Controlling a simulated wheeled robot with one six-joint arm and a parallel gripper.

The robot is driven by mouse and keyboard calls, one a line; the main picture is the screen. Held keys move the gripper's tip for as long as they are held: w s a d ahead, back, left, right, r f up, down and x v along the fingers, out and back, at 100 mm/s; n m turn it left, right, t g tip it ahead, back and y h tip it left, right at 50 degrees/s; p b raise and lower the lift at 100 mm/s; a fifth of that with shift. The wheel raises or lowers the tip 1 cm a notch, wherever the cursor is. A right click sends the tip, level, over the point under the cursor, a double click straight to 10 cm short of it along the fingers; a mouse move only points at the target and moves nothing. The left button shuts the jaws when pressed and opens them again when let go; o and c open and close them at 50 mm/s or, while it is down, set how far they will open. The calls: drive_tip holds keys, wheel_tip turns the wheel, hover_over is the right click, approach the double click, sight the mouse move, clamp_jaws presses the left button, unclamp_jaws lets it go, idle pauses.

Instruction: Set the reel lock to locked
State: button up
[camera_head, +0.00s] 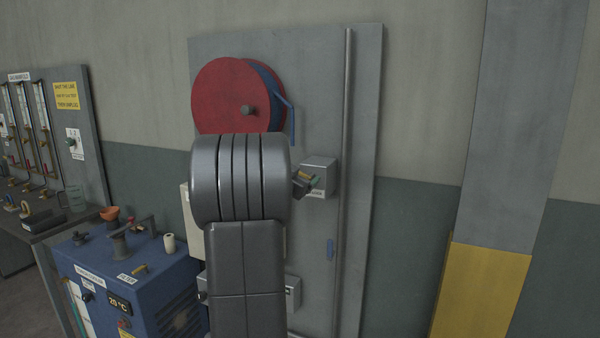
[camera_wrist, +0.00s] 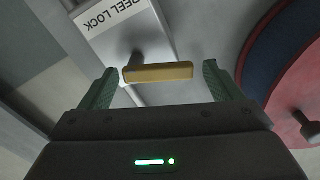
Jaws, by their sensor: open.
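The reel lock is a light grey box on the wall panel, right of and below the reel in the head view (camera_head: 319,178). In the wrist view its label reads "REEL LOCK" upside down (camera_wrist: 113,17). A yellow lever handle (camera_wrist: 158,72) stands out from it on a dark stem. My gripper (camera_wrist: 158,85) is open, with its green fingers at either end of the handle and small gaps between. In the head view my gripper (camera_head: 312,182) is at the box, partly hidden by my arm. I cannot read the lock's setting marks.
A red and blue hose reel (camera_head: 225,95) hangs above left of the box, and its side is close right of my gripper in the wrist view. A vertical pipe (camera_head: 344,220) runs right of the box. A blue machine (camera_head: 150,275) stands lower left.

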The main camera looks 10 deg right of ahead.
drive_tip(key=shift+w+d, duration=0.2)
drive_tip(key=c, duration=1)
